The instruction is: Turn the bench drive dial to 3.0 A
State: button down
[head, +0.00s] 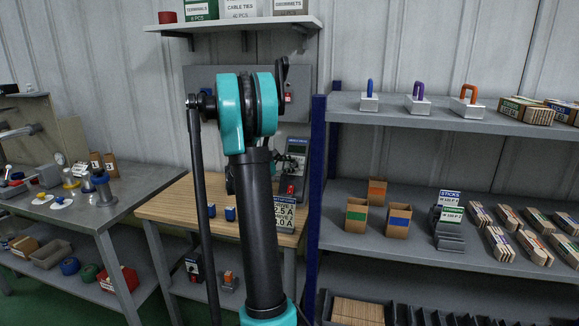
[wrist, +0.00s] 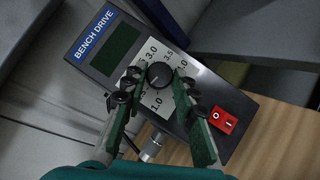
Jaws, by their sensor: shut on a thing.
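The bench drive (wrist: 105,62) is a dark grey box with a blue BENCH DRIVE label, a dark display (wrist: 115,50) and a printed scale showing 3.0, 3.5 and 1.0. Its round black dial (wrist: 159,75) sits between the fingers of my gripper (wrist: 160,77), which is shut on it. The dial's pointer is too dark to read, and the display shows no legible figure.
A red rocker switch (wrist: 222,120) is low on the drive's face, close to my right finger. A metal connector (wrist: 153,147) juts from its lower edge. A card (head: 285,215) with ampere figures hangs at the bench (head: 165,208). Shelves with small boxes (head: 397,222) stand at right.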

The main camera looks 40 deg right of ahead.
jog(key=shift+m, duration=0.4)
jog(key=m+g+y, duration=0.1)
jog(key=m, duration=0.1)
jog(key=m+y, duration=0.1)
jog(key=m, duration=0.1)
jog(key=m+g+y, duration=0.1)
jog(key=shift+w+d+r+m+g, duration=0.2)
jog(key=shift+r+m+g, duration=0.1)
jog(key=shift+r+m, duration=0.1)
jog(key=m+y, duration=0.1)
jog(key=m, duration=0.1)
jog(key=m+y, duration=0.2)
jog(key=shift+d+r+m, duration=0.15)
jog(key=shift+r+m, duration=0.05)
jog(key=shift+m, duration=0.1)
jog(key=m+y, duration=0.2)
jog(key=m, duration=0.1)
jog(key=m+y, duration=0.1)
jog(key=m, duration=0.1)
jog(key=shift+s+d+r+t+y, duration=0.1)
jog(key=shift+d+r+t+y, duration=0.1)
jog(key=shift+d+t+y, duration=0.15)
jog(key=m+t+y, duration=0.1)
jog(key=m, duration=0.1)
jog(key=m+t+y, duration=0.1)
jog(key=shift+s+d+m+y, duration=0.15)
jog(key=shift+m+y, duration=0.1)
jog(key=shift+m, duration=0.15)
jog(key=c, duration=1.2)
grip_release()
